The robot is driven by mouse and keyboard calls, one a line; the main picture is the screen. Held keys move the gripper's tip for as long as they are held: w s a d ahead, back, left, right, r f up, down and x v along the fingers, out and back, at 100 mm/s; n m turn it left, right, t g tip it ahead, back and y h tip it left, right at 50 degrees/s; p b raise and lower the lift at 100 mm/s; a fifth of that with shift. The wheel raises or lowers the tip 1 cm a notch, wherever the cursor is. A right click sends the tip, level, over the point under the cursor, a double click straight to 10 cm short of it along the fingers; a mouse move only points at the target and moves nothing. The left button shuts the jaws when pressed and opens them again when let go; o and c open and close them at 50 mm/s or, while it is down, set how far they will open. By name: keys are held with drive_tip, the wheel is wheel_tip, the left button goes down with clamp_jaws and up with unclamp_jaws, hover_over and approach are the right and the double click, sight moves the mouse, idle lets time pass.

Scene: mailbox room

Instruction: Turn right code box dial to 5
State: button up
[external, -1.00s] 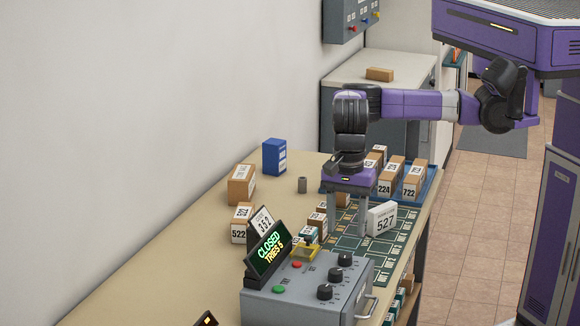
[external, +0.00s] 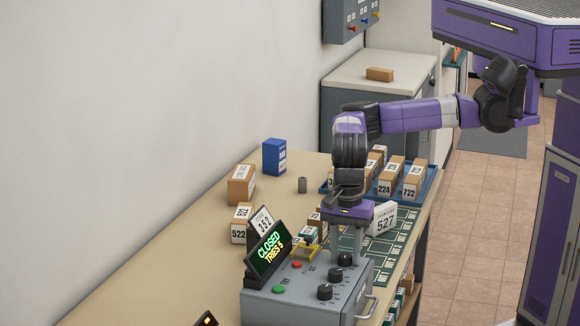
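The grey code box (external: 290,305) stands on the front part of the table, with a row of black dials on its sloped top. The farthest dial (external: 345,259) is at the top of the row, with a middle dial (external: 330,274) and a nearest dial (external: 324,291) below it. My gripper (external: 346,252) points down over the farthest dial, its two fingers apart with the dial's top between or just below the tips. I cannot tell whether they touch it. The dial's setting is too small to read. The box's display (external: 268,248) reads CLOSED, TRIES 5.
A white 527 sign (external: 384,219) stands close behind and right of my gripper. A 352 card (external: 262,222) and small parcels stand to the left. A blue tray (external: 432,187) of boxes is farther back. A green gridded mat (external: 397,240) lies right of the box.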

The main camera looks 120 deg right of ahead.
clamp_jaws()
drive_tip(key=shift+n, duration=0.4)
drive_tip(key=n+b, duration=0.1)
drive_tip(key=n, duration=0.3)
drive_tip(key=shift+n+b, duration=0.35)
drive_tip(key=shift+n, duration=0.05)
drive_tip(key=n, duration=1.1)
drive_tip(key=shift+n, duration=0.3)
drive_tip(key=n, duration=0.6)
drive_tip(key=shift+n, duration=0.4)
